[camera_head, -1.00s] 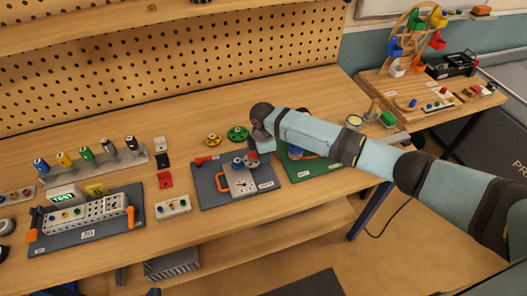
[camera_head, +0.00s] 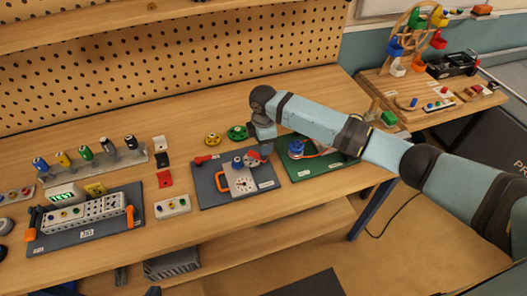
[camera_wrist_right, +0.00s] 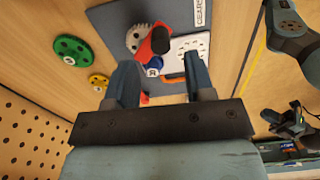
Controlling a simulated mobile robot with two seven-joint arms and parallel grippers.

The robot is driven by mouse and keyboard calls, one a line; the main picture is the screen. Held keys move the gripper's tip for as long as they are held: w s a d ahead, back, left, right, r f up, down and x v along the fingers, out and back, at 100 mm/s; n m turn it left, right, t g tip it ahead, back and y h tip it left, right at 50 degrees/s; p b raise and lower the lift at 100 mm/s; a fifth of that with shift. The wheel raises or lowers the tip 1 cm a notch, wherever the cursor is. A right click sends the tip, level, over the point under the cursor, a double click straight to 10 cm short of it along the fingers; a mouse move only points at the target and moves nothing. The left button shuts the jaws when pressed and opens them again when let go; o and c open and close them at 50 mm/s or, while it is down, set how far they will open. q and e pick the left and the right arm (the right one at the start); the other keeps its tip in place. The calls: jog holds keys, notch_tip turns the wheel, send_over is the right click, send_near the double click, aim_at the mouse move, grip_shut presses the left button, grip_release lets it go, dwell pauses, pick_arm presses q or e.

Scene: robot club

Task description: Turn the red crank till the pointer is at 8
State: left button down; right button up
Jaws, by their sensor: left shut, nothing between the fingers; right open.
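The gear board (camera_head: 209,186) is a dark grey plate on the bench. On it sits a white dial plate (camera_head: 242,183); its marks and pointer are too small to read in the head view. The white dial (camera_wrist_right: 188,48) is partly hidden by a finger. My right gripper (camera_wrist_right: 158,62) is open above the board, with the crank just past and between its fingertips; contact cannot be told. My left gripper cannot be made out.
A green gear (camera_head: 237,133) and a yellow gear (camera_head: 212,139) lie behind the board. A green board (camera_head: 290,172) with a blue part is close on the right. A white switch box (camera_head: 172,207) and a test panel board (camera_head: 60,240) are to the left.

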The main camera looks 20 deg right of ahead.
notch_tip(320, 180, up, 9)
jog(key=b, duration=0.1)
jog(key=shift+f, duration=0.15)
dwell(0.3)
jog(key=s+a+f+m+t+y, duration=0.1)
jog(key=s+a+f+m, duration=0.1)
jog(key=s+f, duration=0.2)
jog(key=s+a+f+m+t+y, duration=0.2)
jog(key=s+a+f, duration=0.1)
jog(key=f, duration=0.3)
jog(key=s+a+f+m+t+y, duration=0.1)
jog(key=s+a+f+m+y, duration=0.1)
jog(key=s+f, duration=0.3)
jog(key=shift+a+f, duration=0.4)
jog(key=shift+f, duration=0.15)
jog(key=s+d+f+m+t+h, duration=0.1)
jog(key=s+d+f+m+t, duration=0.1)
jog(key=s, duration=0.7)
jog(key=s+d+f+m+t, duration=0.2)
jog(key=s+d+m+t, duration=0.3)
jog(key=s, duration=0.5)
jog(key=d+m, duration=0.1)
jog(key=d, duration=0.1)
jog(key=shift+d+f+m+h, duration=0.3)
jog(key=shift+d+m+h, duration=0.05)
jog(key=shift+m+h, duration=0.05)
jog(key=shift+s, duration=0.1)
